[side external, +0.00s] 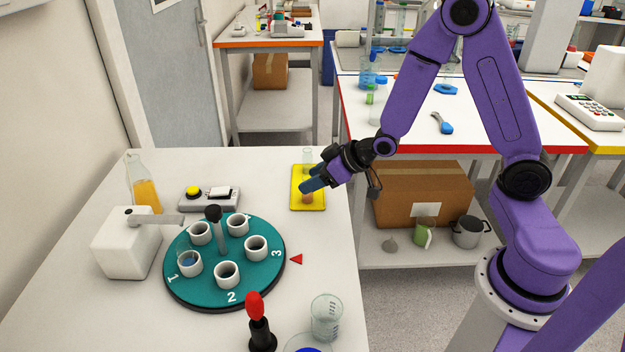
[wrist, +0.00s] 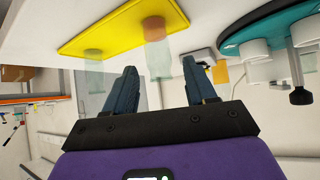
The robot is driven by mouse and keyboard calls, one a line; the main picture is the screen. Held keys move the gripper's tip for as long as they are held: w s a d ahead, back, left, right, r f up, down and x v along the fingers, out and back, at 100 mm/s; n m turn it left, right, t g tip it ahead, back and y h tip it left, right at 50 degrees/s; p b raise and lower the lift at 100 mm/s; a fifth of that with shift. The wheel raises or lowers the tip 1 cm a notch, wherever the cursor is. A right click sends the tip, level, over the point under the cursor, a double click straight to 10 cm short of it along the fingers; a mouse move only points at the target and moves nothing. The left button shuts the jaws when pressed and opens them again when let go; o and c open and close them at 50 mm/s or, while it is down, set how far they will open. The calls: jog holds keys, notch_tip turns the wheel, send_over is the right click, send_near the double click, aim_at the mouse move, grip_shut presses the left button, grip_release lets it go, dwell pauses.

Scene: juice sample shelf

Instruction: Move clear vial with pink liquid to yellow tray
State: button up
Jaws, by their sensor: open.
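The clear vial with pink liquid (wrist: 157,57) stands on the yellow tray (wrist: 112,27) in the wrist view, where the scene appears upside down. In the side view the vial's pinkish lower part (side external: 308,199) shows on the front half of the yellow tray (side external: 316,205), partly hidden by my gripper. My gripper (side external: 309,186) is open at the tray. In the wrist view the vial lies in the gap between my open fingertips (wrist: 159,65); I cannot tell whether they touch it.
Another clear vial (side external: 307,155) stands on the tray's back part. The teal carousel (side external: 210,285) with white cups is to the left. A button box (side external: 208,198), juice flask (side external: 145,190), red-topped tool (side external: 257,320) and beaker (side external: 326,318) stand around it. The tray is near the table's right edge.

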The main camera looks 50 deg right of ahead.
jog(key=v, duration=0.6)
jog(key=shift+s+r, duration=0.15)
jog(key=shift+s, duration=0.05)
jog(key=s+a+r+n+g+h, duration=0.1)
jog(key=s+n+g, duration=0.3)
jog(key=s, duration=0.8)
jog(key=s+a+r+n+g+h, duration=0.2)
jog(key=s+r+n+g, duration=0.2)
jog(key=s, duration=0.9)
jog(key=shift+s+a+g, duration=0.2)
jog(key=shift+a+g, duration=0.05)
jog(key=shift+g, duration=0.15)
